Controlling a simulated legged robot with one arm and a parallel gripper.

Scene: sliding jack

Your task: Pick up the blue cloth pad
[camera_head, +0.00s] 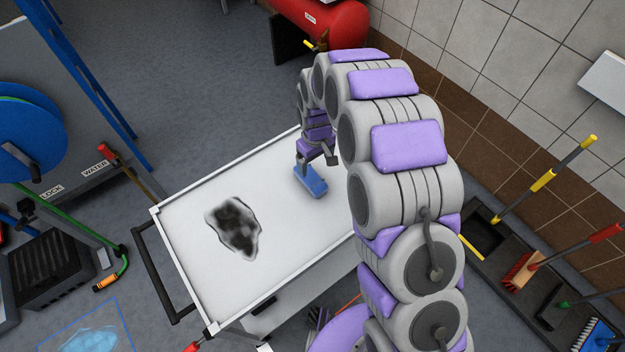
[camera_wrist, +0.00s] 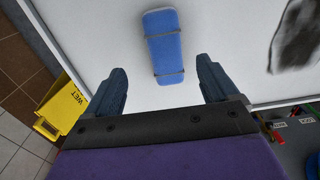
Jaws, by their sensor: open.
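The blue cloth pad (camera_head: 310,182) lies on the white top of a cart (camera_head: 285,240), near its far right side. In the wrist view the pad (camera_wrist: 164,47) is a long blue block with two dark bands across it. My gripper (camera_head: 316,160) is just behind and above the pad in the head view. In the wrist view my gripper (camera_wrist: 158,88) has its two dark fingers wide apart. The pad lies ahead of the fingertips, roughly centred between them. Nothing is held.
A dark smudge (camera_head: 234,228) marks the cart top left of the pad. The cart has a raised rim and a dark handle (camera_head: 160,275) at its left end. A yellow wet-floor sign (camera_wrist: 61,107) stands beside the cart. A red tank (camera_head: 325,30) is behind. Brooms stand along the right wall.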

